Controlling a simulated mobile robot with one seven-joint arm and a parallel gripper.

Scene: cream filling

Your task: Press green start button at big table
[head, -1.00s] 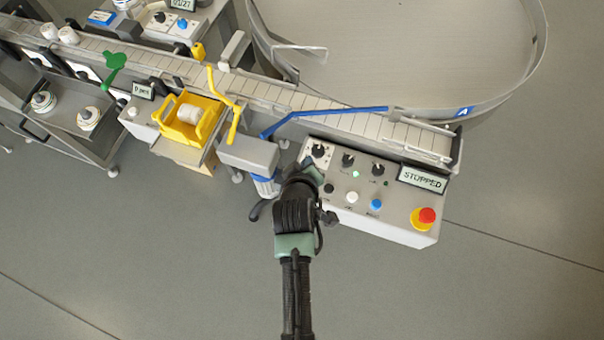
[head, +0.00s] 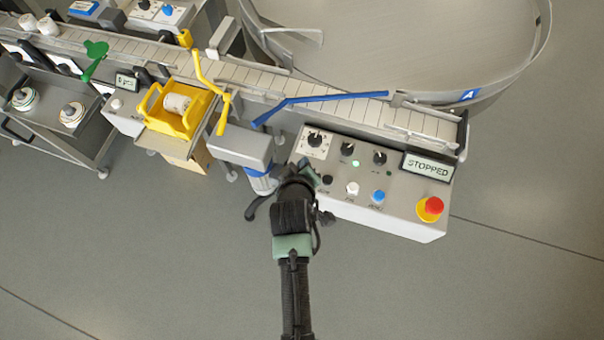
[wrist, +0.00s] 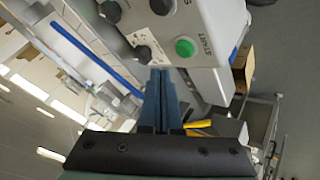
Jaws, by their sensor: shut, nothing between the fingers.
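The round green button marked START (wrist: 185,47) sits on the white control box (wrist: 222,22) in the wrist view. My gripper (wrist: 160,72) is shut and empty. Its fingertips appear just beside the button, below a black knob (wrist: 142,54); whether they touch the box I cannot tell. In the head view my gripper (head: 308,172) is at the left end of the control box (head: 400,222), and the START button is hidden behind it. The box's display (head: 428,166) reads STOPPED.
The box also carries black knobs (head: 347,149), a white button (head: 352,188), a blue button (head: 378,197) and a red stop knob (head: 433,205) on a yellow base. Behind it run the conveyor (head: 300,93), with a blue guide rail (head: 335,98), and the round table (head: 400,45). The floor in front is clear.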

